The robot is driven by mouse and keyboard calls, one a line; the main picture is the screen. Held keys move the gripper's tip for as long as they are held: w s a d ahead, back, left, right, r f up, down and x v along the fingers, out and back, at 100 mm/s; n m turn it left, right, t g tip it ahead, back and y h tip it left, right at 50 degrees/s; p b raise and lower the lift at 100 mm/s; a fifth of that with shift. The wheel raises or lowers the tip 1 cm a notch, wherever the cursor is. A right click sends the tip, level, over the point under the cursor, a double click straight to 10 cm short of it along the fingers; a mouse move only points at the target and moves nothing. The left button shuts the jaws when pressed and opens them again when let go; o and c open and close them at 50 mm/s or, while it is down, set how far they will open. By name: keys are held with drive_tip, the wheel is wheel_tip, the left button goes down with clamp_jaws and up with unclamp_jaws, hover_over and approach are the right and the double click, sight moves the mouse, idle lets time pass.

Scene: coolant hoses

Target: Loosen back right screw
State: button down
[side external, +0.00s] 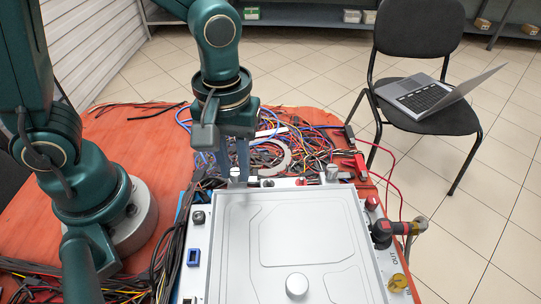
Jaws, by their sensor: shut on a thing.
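A silver unit with a raised grey cover (285,215) lies on the red-orange table. Two light metal screws stand up along its back edge. One screw (235,174) is at the back left in the picture, and the other screw (331,174) is at the back right in the picture. My gripper (235,168) points straight down with its blue-grey fingers shut on the back-left one. The fingers hide part of that screw's head. The other screw stands free and upright, apart from my gripper. I cannot tell how far either screw is turned.
Tangled coloured cables (290,140) crowd behind the unit, and dark cables run along its left side. A black-and-red hose connector (383,232) sticks out at the right, above a yellow cap (397,282). A chair (428,105) with a laptop (425,95) stands beyond the table.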

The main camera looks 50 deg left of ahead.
sight(235, 171)
drive_tip(key=c, duration=0.7)
unclamp_jaws()
drive_tip(key=shift+r, duration=2.55)
drive_tip(key=shift+w+a+r, duration=0.15)
drive_tip(key=shift+r, duration=0.1)
drive_tip(key=s+a+r+m+t, duration=0.1)
drive_tip(key=a+m+t, duration=0.1)
drive_tip(key=s+a+r+m+t, duration=0.1)
drive_tip(key=a+m, duration=0.1)
drive_tip(key=m, duration=0.1)
drive_tip(key=s+a+r+m+t, duration=0.1)
drive_tip(key=a+m+t, duration=0.1)
drive_tip(key=shift+s+r+t, duration=0.3)
drive_tip(key=shift+s, duration=0.05)
